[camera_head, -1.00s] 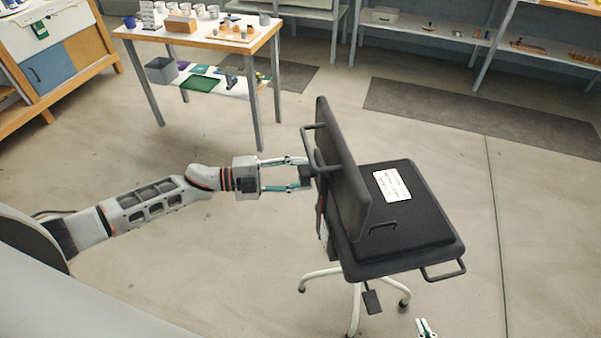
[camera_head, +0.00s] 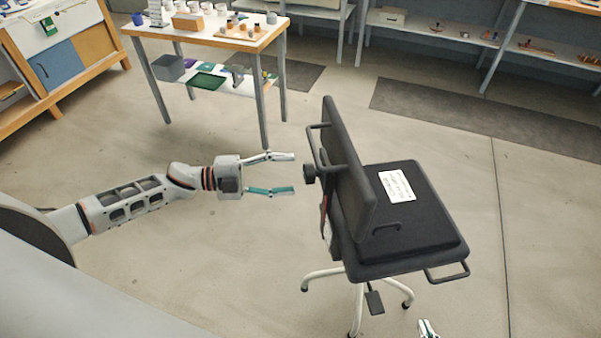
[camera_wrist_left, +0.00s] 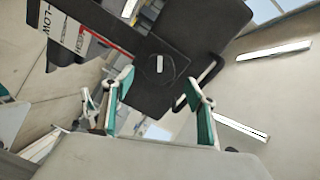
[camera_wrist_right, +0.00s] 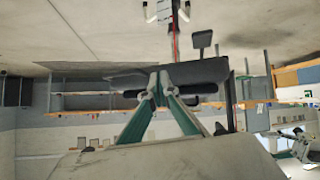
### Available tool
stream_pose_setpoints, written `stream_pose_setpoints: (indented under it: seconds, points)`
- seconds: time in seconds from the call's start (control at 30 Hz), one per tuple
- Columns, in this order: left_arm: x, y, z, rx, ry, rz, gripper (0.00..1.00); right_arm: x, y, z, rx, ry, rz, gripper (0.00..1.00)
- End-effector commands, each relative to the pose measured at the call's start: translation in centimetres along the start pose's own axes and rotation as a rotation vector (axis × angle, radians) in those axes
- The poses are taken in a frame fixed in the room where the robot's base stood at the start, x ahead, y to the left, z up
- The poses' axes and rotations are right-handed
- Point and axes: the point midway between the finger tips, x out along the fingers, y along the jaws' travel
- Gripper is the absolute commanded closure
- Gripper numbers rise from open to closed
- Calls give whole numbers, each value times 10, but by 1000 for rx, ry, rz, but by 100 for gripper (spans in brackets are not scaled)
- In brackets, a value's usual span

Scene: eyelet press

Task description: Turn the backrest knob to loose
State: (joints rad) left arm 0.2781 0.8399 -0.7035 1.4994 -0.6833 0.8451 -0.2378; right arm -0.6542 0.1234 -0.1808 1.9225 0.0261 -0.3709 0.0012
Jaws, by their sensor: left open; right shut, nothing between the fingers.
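The office chair (camera_head: 410,232) has a dark backrest (camera_head: 352,150). The black backrest knob (camera_head: 310,173) sticks out of its rear, toward my left arm. In the left wrist view the knob (camera_wrist_left: 157,66) is a dark disc with a white mark, beyond and between the fingertips. My left gripper (camera_head: 293,173) is open and empty, its fingertips just short of the knob and apart from it. My right gripper (camera_head: 427,328) shows only partly at the bottom edge, beside the chair. In the right wrist view it (camera_wrist_right: 160,76) is shut and empty, with the chair behind.
A label strip with red and the letters "LOW" (camera_wrist_left: 60,28) is on the chair's rear. A white card (camera_head: 396,187) lies on the seat. Handle bars (camera_head: 447,272) stick out from seat and backrest. A table (camera_head: 225,38) stands behind; the floor around the chair is clear.

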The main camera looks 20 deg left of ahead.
Motion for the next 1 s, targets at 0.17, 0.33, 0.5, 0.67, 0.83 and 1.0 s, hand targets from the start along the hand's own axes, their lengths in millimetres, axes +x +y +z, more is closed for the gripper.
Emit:
stream_pose_setpoints:
  seconds: [0.17,0.33,0.5,0.67,0.83,1.0]
  points:
    - [-36,1,0,-2,-2,2,43,0,0,0,-1,0,0,100]
    - [-56,1,0,-2,-1,0,43,0,0,0,-1,0,0,100]
    - [-64,0,0,-1,1,0,43,0,0,0,-1,0,0,100]
    - [-64,0,0,-1,1,0,43,0,0,0,-1,0,0,100]
    - [-64,0,0,-1,1,0,43,0,0,0,-1,0,-1,100]
    - [-62,1,-1,-5,-1,-3,43,0,0,0,-1,1,-1,100]
